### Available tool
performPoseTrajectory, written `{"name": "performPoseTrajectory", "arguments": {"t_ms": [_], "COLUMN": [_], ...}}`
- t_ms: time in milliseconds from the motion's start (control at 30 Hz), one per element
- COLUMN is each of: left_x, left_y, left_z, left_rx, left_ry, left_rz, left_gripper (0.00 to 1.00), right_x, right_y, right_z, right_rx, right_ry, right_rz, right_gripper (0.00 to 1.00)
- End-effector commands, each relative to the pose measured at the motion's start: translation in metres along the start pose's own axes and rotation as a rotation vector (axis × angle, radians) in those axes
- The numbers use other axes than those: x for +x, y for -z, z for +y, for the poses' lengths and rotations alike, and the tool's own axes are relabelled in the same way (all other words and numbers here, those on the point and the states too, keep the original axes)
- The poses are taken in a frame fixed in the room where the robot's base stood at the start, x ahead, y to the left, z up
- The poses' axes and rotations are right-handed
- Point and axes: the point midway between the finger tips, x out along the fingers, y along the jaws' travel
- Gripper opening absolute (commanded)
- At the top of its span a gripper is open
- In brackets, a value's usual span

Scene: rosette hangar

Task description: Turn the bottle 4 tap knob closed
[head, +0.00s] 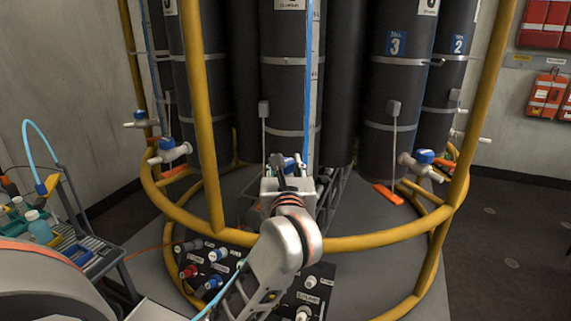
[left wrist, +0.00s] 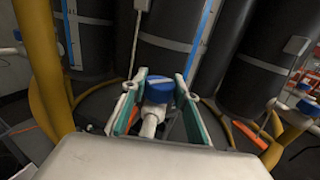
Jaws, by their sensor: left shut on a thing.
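My left gripper (head: 291,168) reaches in over the yellow rail to the tap on the middle dark bottle (head: 284,95). In the left wrist view my left gripper (left wrist: 161,78) has its two teal-padded fingers on either side of the blue tap knob (left wrist: 160,90), shut on it. A pale tap spout (left wrist: 151,122) shows below the knob. In the head view the gripper hides most of this tap, with only a bit of blue showing. The middle bottle's number is cut off at the top, so I cannot read it. My right gripper is not in view.
A yellow tubular frame (head: 350,242) rings the bottles. Other blue-knobbed taps stand at left (head: 170,150) and right (head: 424,157). A dark valve panel (head: 205,262) lies low in front. A cart (head: 92,250) with bottles stands left. The floor at right is clear.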

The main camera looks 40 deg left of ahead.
Motion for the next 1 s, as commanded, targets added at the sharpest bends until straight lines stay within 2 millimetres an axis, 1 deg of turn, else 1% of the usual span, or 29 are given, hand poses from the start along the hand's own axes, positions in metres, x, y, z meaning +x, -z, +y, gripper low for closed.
{"name": "performPoseTrajectory", "arguments": {"t_ms": [33,333,567,800,1000], "left_x": [0.001,0.001,0.002,0.002,0.001], "left_y": [-0.001,0.002,0.002,0.002,0.001], "left_z": [0.003,0.003,0.003,0.002,0.002], "left_rx": [0.006,0.01,0.01,0.008,0.004], "left_ry": [0.037,0.275,0.419,0.53,0.585], "left_rz": [-0.006,-0.005,-0.003,-0.002,-0.002], "left_gripper": [0.07,0.07,0.07,0.07,0.07], "right_x": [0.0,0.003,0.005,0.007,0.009], "right_y": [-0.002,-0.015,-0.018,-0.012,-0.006], "right_z": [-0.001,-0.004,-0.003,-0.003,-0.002], "right_rx": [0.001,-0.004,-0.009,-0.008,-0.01], "right_ry": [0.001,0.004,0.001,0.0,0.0], "right_rz": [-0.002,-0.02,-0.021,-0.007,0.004], "right_gripper": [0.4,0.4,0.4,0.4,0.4]}}
